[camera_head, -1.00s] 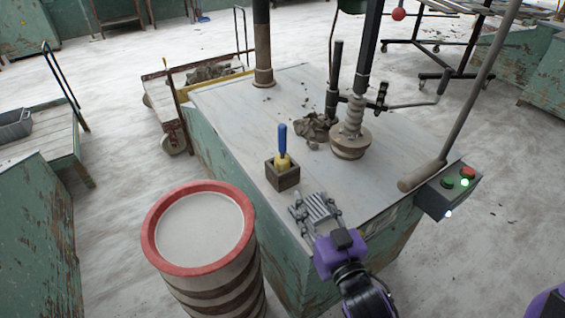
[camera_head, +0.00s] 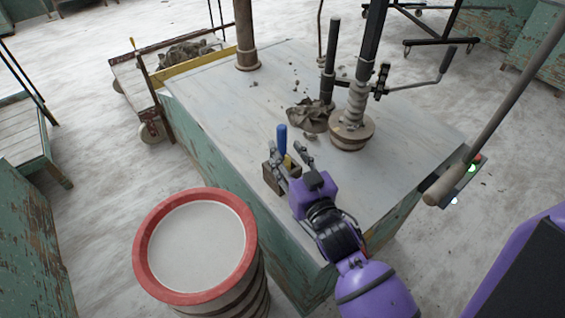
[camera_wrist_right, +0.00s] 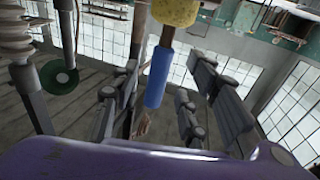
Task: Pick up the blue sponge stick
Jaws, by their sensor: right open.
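The blue sponge stick (camera_head: 282,138) stands upright in a small dark wooden block (camera_head: 270,180) on the bench's near-left side. Its blue handle points up. In the right wrist view, the blue handle (camera_wrist_right: 158,78) and the yellow sponge (camera_wrist_right: 175,12) show upside down. My right gripper (camera_head: 291,153) is open at the stick, its fingers partly hiding the block and the sponge. In the wrist view the handle appears between the two spread fingers (camera_wrist_right: 160,98); I cannot tell whether either touches it. My left gripper is not in view.
A grey-topped green bench (camera_head: 225,95) carries a screw press (camera_head: 352,125) and a clump of clay trimmings (camera_head: 308,114) behind the stick. A red-rimmed drum (camera_head: 143,255) stands at the front left. A long lever (camera_head: 490,130) slants over the bench's right side.

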